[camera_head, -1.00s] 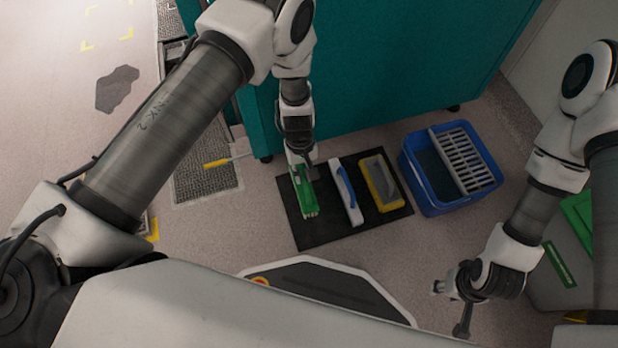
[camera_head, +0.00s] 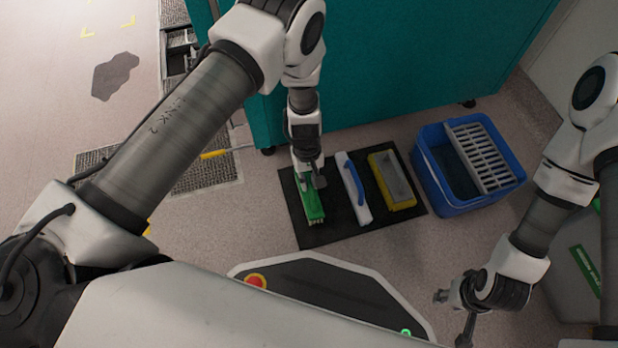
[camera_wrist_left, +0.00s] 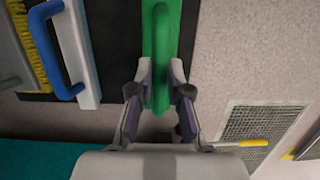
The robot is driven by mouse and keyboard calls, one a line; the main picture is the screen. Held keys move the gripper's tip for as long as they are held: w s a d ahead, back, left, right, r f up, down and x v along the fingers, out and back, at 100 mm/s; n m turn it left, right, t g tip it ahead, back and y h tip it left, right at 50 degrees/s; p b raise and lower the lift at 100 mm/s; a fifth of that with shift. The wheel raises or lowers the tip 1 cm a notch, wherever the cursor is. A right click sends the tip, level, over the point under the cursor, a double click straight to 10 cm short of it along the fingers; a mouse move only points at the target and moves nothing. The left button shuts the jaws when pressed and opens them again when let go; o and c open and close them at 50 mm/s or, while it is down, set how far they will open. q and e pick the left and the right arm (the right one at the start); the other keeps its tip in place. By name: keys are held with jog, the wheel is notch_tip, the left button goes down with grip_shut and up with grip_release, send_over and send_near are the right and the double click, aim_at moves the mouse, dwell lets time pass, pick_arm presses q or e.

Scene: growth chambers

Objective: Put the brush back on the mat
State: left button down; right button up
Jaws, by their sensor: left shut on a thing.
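The green brush (camera_head: 313,206) is over the left part of the black mat (camera_head: 345,236), beside a white tool with a blue handle. My left gripper (camera_head: 309,183) is shut on the brush. In the left wrist view my left gripper (camera_wrist_left: 160,92) has its two fingers on either side of the brush's green handle (camera_wrist_left: 162,40). I cannot tell whether the brush touches the mat. My right gripper (camera_head: 453,312) is empty and open at the lower right, away from the mat.
The blue-handled white tool (camera_head: 354,190) and a yellow-and-grey float (camera_head: 393,182) lie on the mat. A blue bucket with a grey grate (camera_head: 437,185) stands to its right. A teal cabinet (camera_head: 400,60) stands behind. A floor grating (camera_head: 207,172) lies left.

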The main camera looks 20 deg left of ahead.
pick_arm(q)
jog(key=shift+f+b, duration=0.3)
jog(key=shift+f, duration=0.65)
jog(key=c, duration=1)
grip_release()
jog(key=shift+c, duration=0.2)
notch_tip(320, 180, up, 12)
jog(key=w+a, duration=0.1)
jog(key=w, duration=0.1)
jog(key=shift+s, duration=0.1)
